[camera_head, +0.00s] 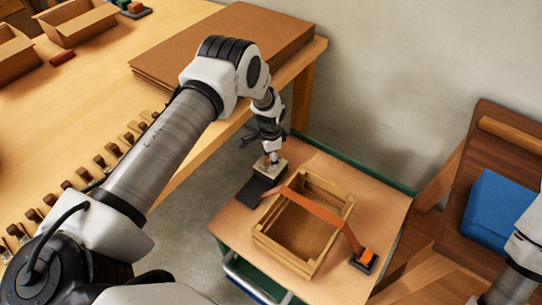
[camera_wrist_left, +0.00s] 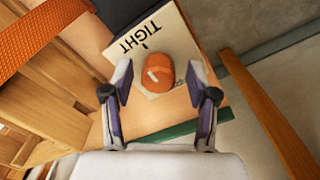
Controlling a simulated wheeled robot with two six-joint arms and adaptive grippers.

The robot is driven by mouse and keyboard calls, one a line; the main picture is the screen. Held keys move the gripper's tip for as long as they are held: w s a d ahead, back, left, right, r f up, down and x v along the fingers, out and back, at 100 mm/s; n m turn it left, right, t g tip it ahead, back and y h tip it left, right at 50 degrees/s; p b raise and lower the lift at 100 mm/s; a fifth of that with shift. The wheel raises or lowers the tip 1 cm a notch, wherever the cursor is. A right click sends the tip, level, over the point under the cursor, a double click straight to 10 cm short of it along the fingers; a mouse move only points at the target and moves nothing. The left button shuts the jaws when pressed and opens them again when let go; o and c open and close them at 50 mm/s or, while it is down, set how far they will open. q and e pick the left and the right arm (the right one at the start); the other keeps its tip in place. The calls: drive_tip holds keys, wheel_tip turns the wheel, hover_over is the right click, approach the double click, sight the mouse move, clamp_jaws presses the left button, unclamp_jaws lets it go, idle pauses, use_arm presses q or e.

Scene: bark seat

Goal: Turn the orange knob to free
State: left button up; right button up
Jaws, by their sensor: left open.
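The orange knob (camera_wrist_left: 162,68) stands on a cream plate (camera_wrist_left: 175,38) in the left wrist view. It is rounded, with a short pale mark on its left part. The word TIGHT and a small dark tick are printed on the plate, above and left of the knob. In the head view, my left gripper (camera_head: 271,153) points down at the plate, and the knob is mostly hidden there. My right gripper is out of frame.
An orange strap (camera_head: 318,207) crosses a wooden crate (camera_head: 282,258) beside the plate, ending at an orange buckle (camera_head: 366,257). All stand on a small wooden-topped cart (camera_head: 385,208). A workbench (camera_head: 110,75) is left; a blue box (camera_head: 495,215) sits on a bench at right.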

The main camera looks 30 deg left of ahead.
use_arm(q)
drive_tip(key=shift+f, duration=0.2)
drive_tip(key=shift+s+r, duration=0.1)
drive_tip(key=shift+r, duration=0.05)
clamp_jaws()
